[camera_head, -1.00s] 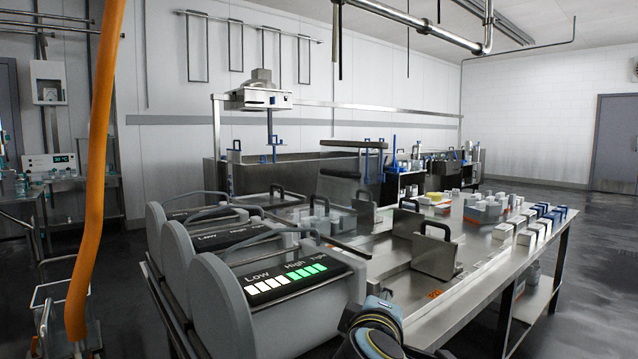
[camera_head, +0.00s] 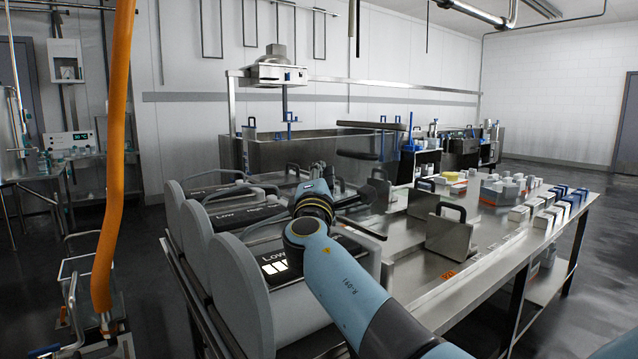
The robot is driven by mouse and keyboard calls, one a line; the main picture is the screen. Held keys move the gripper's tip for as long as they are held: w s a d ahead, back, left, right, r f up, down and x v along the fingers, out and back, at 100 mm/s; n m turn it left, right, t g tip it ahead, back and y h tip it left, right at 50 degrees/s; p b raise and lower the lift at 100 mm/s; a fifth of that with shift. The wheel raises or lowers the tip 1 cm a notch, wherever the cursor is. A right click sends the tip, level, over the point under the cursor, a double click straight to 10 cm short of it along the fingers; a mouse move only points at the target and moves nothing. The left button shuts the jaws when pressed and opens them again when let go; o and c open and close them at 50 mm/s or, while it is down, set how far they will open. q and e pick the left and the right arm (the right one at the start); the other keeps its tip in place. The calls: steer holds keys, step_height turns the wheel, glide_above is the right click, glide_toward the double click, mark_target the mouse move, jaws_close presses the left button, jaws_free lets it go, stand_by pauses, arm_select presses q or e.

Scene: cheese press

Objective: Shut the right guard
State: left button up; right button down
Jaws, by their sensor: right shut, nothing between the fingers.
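Three grey presses stand in a row at the front left, with labelled panels. The nearest press (camera_head: 236,295) is partly hidden by my right arm. A curved grey guard arm (camera_head: 258,222) rises over its panel, and a dark bar (camera_head: 368,229) runs at its far right side. How far this guard is open I cannot tell. My left gripper is not in view.
Two dark bars (camera_head: 357,155) stand raised behind the presses. A steel plate with a black handle (camera_head: 449,238) stands on the metal table (camera_head: 478,272). White and blue blocks (camera_head: 545,206) line its right side. An orange hose (camera_head: 114,160) hangs at left.

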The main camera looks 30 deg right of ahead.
mark_target(337, 151)
steer(key=shift+w+d+r+p, duration=0.1)
steer(key=shift+d+r+p, duration=0.2)
steer(key=shift+d, duration=0.3)
steer(key=shift+w+d+r+p, duration=0.1)
steer(key=shift+d+r+p, duration=0.15)
steer(key=shift+d, duration=0.4)
steer(key=shift+d+r+p, duration=0.2)
steer(key=shift+d+r, duration=0.1)
steer(key=shift+d, duration=0.3)
steer(key=shift+r, duration=0.1)
